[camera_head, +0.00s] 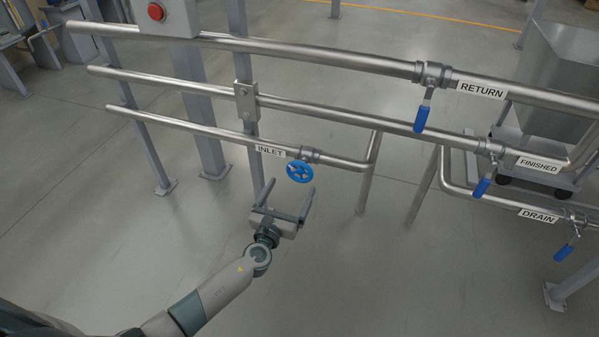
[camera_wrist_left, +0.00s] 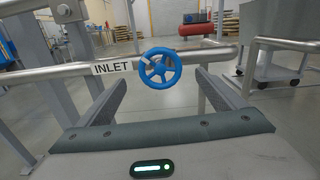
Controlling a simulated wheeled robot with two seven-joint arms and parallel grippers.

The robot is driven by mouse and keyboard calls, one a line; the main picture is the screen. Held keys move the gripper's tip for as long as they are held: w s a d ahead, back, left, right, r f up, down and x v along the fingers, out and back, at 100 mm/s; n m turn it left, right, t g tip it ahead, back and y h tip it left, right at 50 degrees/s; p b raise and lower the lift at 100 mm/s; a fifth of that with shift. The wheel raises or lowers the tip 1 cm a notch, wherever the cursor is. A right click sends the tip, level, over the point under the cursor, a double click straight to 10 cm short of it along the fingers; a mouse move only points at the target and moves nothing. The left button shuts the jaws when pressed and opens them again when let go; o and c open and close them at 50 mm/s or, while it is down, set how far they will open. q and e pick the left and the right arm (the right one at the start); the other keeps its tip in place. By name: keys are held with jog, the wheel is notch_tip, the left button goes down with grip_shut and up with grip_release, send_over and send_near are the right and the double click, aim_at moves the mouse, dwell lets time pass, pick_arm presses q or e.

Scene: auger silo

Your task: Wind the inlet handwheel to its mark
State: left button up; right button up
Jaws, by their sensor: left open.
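The blue inlet handwheel (camera_head: 299,171) sits on the lowest pipe in the head view, just right of the INLET label (camera_head: 270,150). In the left wrist view the handwheel (camera_wrist_left: 160,68) faces the camera, with the INLET label (camera_wrist_left: 113,68) to its left. A small pale patch shows on the wheel's left side; I cannot tell if it is a mark. My left gripper (camera_head: 287,196) is open and empty, just short of the wheel. In the left wrist view its two fingers (camera_wrist_left: 165,95) lie either side of the wheel, apart from it. My right gripper is not in view.
Pipes run above and beside the wheel, with blue lever valves for RETURN (camera_head: 422,118), FINISHED (camera_head: 482,187) and DRAIN (camera_head: 564,252) to the right. A red button box (camera_head: 170,17) is at the top left. Grey posts stand behind; the floor in front is clear.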

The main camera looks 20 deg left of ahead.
aim_at(299, 173)
pick_arm(q)
jog(key=w+b, duration=0.1)
jog(key=w, duration=0.6)
jog(key=shift+w+d, duration=0.1)
jog(key=shift+w, duration=0.7)
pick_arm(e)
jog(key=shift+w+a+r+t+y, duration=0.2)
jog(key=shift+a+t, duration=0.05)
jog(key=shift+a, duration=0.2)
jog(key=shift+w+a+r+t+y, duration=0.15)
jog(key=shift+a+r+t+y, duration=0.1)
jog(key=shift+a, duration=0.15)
pick_arm(q)
jog(key=c, duration=1)
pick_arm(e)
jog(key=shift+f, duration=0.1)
